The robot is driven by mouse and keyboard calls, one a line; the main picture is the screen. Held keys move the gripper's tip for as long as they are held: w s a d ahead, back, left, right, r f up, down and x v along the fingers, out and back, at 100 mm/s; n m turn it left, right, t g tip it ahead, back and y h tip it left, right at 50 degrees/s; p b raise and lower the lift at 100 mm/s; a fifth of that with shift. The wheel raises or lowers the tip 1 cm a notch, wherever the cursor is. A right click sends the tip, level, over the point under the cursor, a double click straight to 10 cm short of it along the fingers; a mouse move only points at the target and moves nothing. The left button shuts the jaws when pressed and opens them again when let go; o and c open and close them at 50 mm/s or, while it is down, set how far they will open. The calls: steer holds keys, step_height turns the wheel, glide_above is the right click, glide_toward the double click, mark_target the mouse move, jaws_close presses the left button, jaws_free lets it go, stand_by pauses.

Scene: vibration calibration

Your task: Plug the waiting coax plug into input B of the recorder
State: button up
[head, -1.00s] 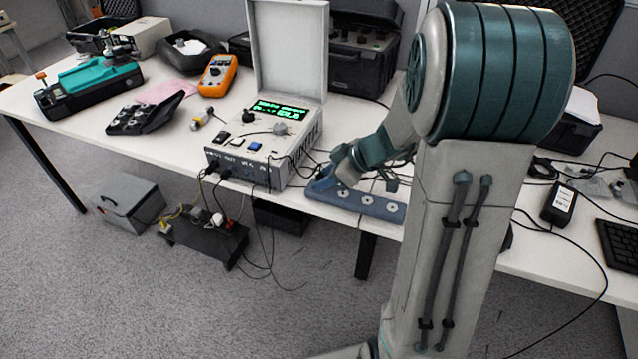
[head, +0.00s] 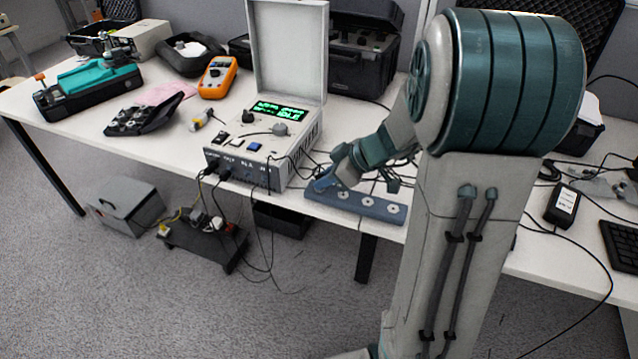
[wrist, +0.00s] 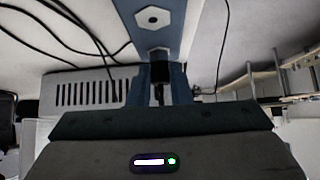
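The recorder (head: 262,150) is a grey box with an open lid, a lit green display and knobs on top, and connectors along its front face. A blue holder strip (head: 385,208) with several white round seats lies at the table's front edge, right of the recorder. My gripper (head: 325,184) points down at the strip's left end. In the wrist view, a dark plug or cable end (wrist: 159,92) shows between my blue fingers, in line with the strip (wrist: 150,38). Whether the fingers touch it is unclear. Input B's label is not legible.
Cables hang from the recorder's front to a black power strip (head: 205,238) below. An orange multimeter (head: 218,77) and a teal device (head: 88,86) stand to the left. A slotted grey panel (wrist: 88,92) is close to my gripper's left in the wrist view.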

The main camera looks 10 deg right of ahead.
jaws_close()
steer(key=shift+r+b, duration=0.2)
steer(key=shift+b, duration=0.25)
steer(key=shift+r, duration=0.1)
steer(key=shift+r, duration=1.7)
